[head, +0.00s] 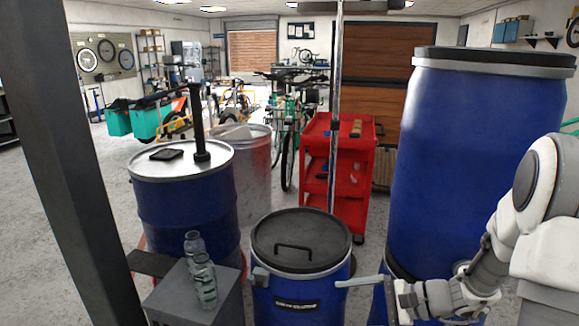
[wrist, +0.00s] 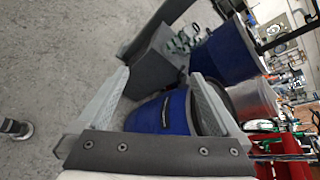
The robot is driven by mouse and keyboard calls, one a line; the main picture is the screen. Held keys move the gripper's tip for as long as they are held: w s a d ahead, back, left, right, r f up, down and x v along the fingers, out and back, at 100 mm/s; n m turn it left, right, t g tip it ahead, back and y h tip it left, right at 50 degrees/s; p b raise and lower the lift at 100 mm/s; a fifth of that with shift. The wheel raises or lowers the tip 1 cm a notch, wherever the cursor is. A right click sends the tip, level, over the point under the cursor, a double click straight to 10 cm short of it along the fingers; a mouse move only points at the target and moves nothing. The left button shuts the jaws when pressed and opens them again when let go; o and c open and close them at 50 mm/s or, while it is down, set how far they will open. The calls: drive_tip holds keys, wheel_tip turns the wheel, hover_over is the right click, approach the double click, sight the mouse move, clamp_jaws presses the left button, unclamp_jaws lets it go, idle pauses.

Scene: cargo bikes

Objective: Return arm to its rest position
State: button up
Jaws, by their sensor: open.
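My gripper (wrist: 157,85) is open, with nothing held between its two fingers. In the head view my arm reaches in from the right, and a finger points left in front of the short blue drum. This drum (head: 300,292) has a dark lid with a handle. In the wrist view the drum (wrist: 172,110) shows beyond and between the fingers. Any gap between the fingers and the drum is hard to judge. The rest position itself is not marked in either view.
Two clear bottles (head: 204,282) stand on a grey block (head: 165,298) at left. A blue drum with a white lid (head: 185,205) stands behind it. A tall blue barrel (head: 470,160) rises close behind my arm. A red cart (head: 345,205) stands at centre; a dark post (head: 75,150) is left.

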drive_tip(key=s+a+r+n+g+h, duration=0.3)
drive_tip(key=s+a+r+n+h, duration=0.15)
drive_tip(key=s+r+n, duration=0.5)
drive_tip(key=s+d+r+n+t+h+b, duration=0.1)
drive_tip(key=s+d+r+n+t+h, duration=0.3)
drive_tip(key=s+d+h, duration=0.2)
drive_tip(key=shift+s+r+n+h, duration=0.2)
drive_tip(key=shift+s+n+h, duration=0.15)
drive_tip(key=shift+s+h, duration=0.7)
drive_tip(key=shift+s, duration=0.2)
